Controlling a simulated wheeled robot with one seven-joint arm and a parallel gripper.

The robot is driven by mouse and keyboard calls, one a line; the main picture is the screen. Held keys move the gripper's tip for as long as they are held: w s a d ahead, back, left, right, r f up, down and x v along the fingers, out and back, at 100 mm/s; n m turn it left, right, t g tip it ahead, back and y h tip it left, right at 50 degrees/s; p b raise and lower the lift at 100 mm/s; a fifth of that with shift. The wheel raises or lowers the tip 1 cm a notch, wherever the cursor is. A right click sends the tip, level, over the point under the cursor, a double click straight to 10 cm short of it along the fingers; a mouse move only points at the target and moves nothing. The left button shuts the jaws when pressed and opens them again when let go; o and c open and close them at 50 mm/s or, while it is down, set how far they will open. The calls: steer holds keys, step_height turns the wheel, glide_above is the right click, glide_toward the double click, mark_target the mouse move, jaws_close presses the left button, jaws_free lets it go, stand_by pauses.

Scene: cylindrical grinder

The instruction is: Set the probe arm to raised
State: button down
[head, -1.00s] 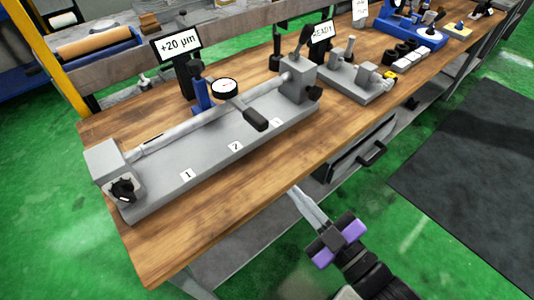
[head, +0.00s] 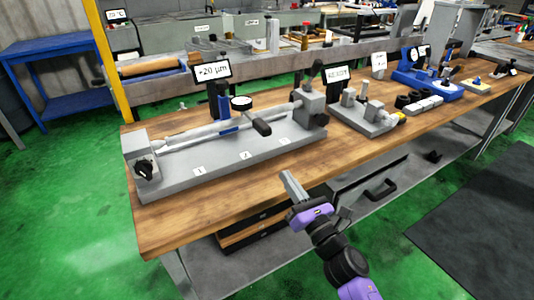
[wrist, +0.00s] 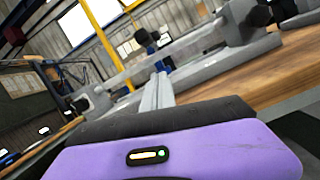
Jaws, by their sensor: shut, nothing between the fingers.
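The probe arm has a round white dial (head: 241,103) and a black handle (head: 262,128). It sits at a blue post (head: 224,112) behind the long shaft (head: 200,137) on the grey bench fixture (head: 180,182). The handle reaches forward and slopes down over the fixture's bed. My gripper (head: 285,174) is shut and empty at the front edge of the bench, in front of the fixture and apart from the handle. In the wrist view its closed fingers (wrist: 158,90) point toward the fixture; the handle is hard to make out there.
The wooden bench (head: 215,210) has a clear strip in front of the fixture. A display reading +20 µm (head: 212,72) stands behind the post. A smaller grey fixture (head: 365,118) and small blocks (head: 425,105) stand to the right.

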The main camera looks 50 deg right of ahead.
steer(key=shift+a+f+n, duration=0.15)
steer(key=shift+n, duration=0.65)
steer(key=shift+a+f+n, duration=0.1)
steer(key=shift+a+n, duration=0.05)
steer(key=shift+n, duration=0.65)
steer(key=p+x, duration=0.3)
steer(key=x, duration=0.7)
steer(key=shift+w+r+p, duration=0.3)
steer(key=shift+s+a+r+p, duration=0.1)
steer(key=shift+s+r+p, duration=0.1)
steer(key=shift+r+p, duration=1.45)
